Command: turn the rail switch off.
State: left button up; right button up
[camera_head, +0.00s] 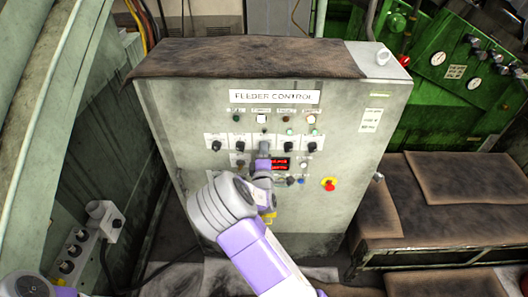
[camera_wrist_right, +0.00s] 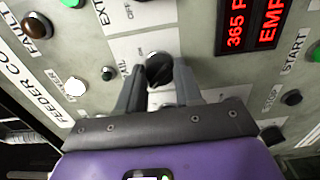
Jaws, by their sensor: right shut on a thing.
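The grey feeder control cabinet (camera_head: 345,200) stands upright in front of me, with a row of black rotary knobs on its face. The rail switch is a round black knob (camera_wrist_right: 158,68) in the right wrist view, beside a partly covered label that reads "AIL". My right gripper (camera_head: 263,150) is at the middle knob of that row and hides it in the head view. In the wrist view the right gripper (camera_wrist_right: 160,88) has its two grey fingers on either side of the black knob, shut on it. The knob's pointing direction is hard to tell. My left gripper is not in view.
A red display (camera_head: 280,164) sits just below the knobs. A red emergency button on yellow (camera_head: 329,184) is at the lower right. Indicator lamps (camera_head: 261,118) line the panel above. A green machine (camera_head: 440,80) stands behind, and a socket box (camera_head: 80,245) is at left.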

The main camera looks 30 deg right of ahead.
jog(key=o, duration=1)
jog(key=shift+o, duration=0.2)
jog(key=v, duration=0.7)
jog(key=shift+s, duration=0.3)
jog(key=shift+a, duration=0.1)
